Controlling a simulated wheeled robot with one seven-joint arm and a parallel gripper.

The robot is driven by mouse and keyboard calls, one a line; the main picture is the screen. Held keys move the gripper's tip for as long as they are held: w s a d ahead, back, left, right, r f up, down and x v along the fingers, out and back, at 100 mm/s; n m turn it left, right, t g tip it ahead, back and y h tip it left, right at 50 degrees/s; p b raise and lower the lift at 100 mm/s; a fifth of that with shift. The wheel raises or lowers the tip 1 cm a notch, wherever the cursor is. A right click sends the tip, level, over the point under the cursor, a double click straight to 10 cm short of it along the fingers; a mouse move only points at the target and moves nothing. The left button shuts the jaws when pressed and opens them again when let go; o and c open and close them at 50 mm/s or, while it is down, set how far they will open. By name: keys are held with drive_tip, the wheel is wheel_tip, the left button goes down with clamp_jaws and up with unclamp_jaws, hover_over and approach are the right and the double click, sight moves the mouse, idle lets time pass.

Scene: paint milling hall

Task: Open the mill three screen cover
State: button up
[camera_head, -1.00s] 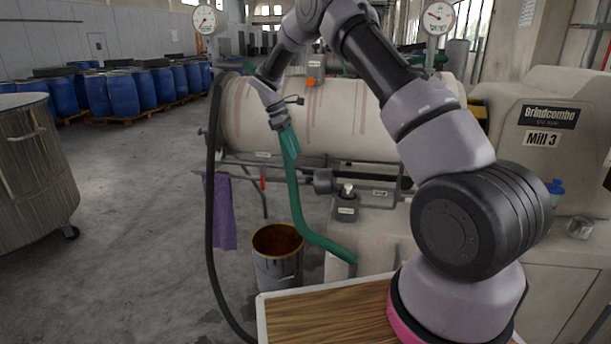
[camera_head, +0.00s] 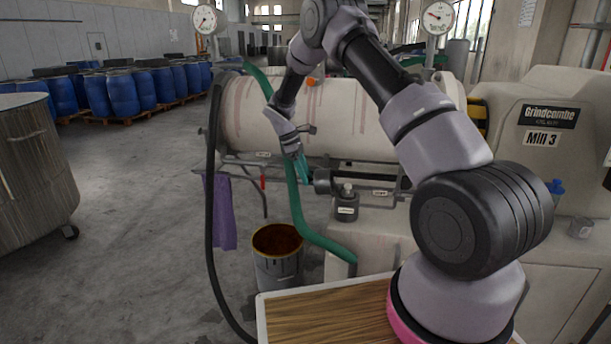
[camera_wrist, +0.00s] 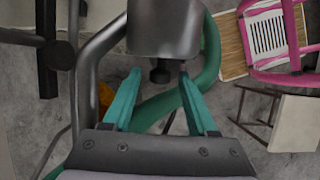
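Mill three's pale horizontal drum (camera_head: 340,120) stands in the middle of the head view, left of the cabinet labelled Mill 3 (camera_head: 541,138). My gripper (camera_head: 304,178) is low in front of the drum, beside a dark grey cylindrical fitting (camera_head: 322,182). In the wrist view my gripper (camera_wrist: 160,76) has its two teal fingers apart, with nothing clasped. A grey metal body (camera_wrist: 165,28) with a short dark knob (camera_wrist: 160,74) shows ahead, the knob between the fingertips in the picture. I cannot tell whether they touch. I cannot single out the screen cover for certain.
A green hose (camera_head: 297,205) runs down close behind my gripper. A small grey pot (camera_head: 346,205) stands to the right. An open bucket (camera_head: 277,250), a purple cloth (camera_head: 222,212) and a black hose (camera_head: 211,230) are to the left.

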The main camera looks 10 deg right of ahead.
clamp_jaws()
drive_tip(key=shift+r, duration=0.1)
idle(1.1)
